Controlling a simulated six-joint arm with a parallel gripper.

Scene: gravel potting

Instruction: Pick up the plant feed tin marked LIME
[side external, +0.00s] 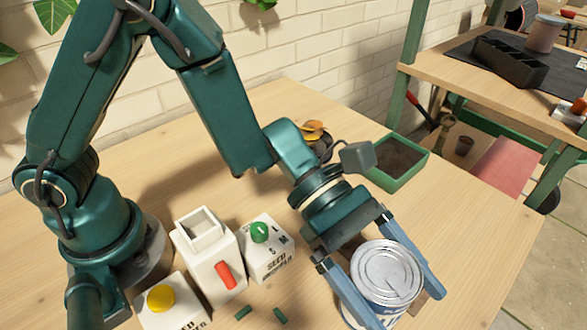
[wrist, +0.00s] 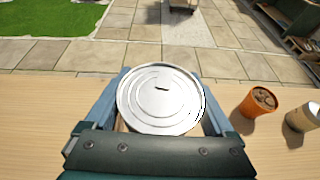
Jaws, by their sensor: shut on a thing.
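A tin (side external: 388,268) with a ridged silvery lid and a white and blue label is between my gripper's two blue fingers. My gripper (side external: 408,312) is shut on it, with one finger on each side. Only part of the label shows in the side view, and I cannot read the word LIME on it. In the wrist view the tin's round lid (wrist: 160,98) fills the space between the fingers, hiding the label. The tin appears upright; I cannot tell whether its base touches the table.
A green tray of soil (side external: 426,163) stands behind my gripper. White boxes with a green knob (side external: 260,232), a yellow button (side external: 161,298) and a red lever (side external: 225,275) stand left. An orange pot (wrist: 258,102) and a pale can (wrist: 304,117) stand right in the wrist view.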

